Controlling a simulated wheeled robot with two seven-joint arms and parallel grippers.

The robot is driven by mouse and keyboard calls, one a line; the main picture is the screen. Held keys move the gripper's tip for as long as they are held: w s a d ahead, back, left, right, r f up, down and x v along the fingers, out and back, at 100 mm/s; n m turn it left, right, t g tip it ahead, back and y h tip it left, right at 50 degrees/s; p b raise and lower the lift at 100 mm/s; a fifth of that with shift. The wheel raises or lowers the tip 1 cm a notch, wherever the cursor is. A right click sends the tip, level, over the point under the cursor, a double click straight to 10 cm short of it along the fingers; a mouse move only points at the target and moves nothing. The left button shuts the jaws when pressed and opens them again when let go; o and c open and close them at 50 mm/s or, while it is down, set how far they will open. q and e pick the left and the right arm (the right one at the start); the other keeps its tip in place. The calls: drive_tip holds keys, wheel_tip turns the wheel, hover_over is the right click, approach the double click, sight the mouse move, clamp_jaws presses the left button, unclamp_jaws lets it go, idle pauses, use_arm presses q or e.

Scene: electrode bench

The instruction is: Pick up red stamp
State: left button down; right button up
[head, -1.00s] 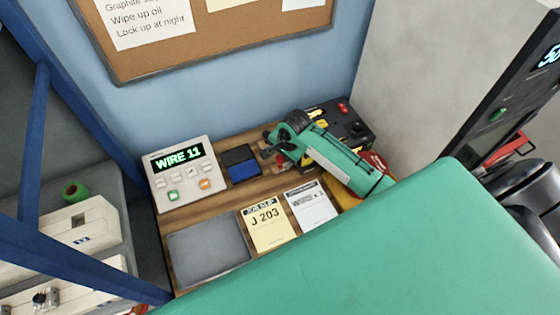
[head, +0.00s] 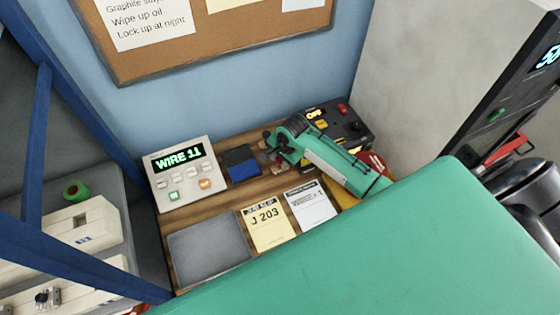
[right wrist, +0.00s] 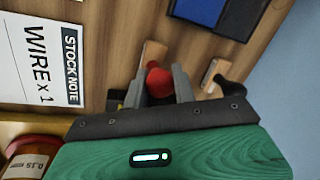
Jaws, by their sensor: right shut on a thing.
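The red stamp (right wrist: 158,82) shows in the right wrist view as a round red knob, with a pale wooden part (right wrist: 152,54) beyond it. My right gripper (right wrist: 161,78) is shut on the red knob, one grey finger on each side. In the head view my right gripper (head: 268,153) is low over the bench, right of the blue and black pad. The stamp cannot be made out there. A second stamp with a black handle (right wrist: 232,87) is close to the right finger in the wrist view. My left gripper is not in view.
The blue and black pad (head: 240,162) lies beside the WIRE 11 display box (head: 182,172). A black control box (head: 345,122) stands behind my right arm. A grey mat (head: 208,250), a yellow job slip (head: 266,226) and a white stock note (head: 310,206) lie in front.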

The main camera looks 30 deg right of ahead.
wheel_tip(320, 180, up, 20)
drive_tip(key=b, duration=0.5)
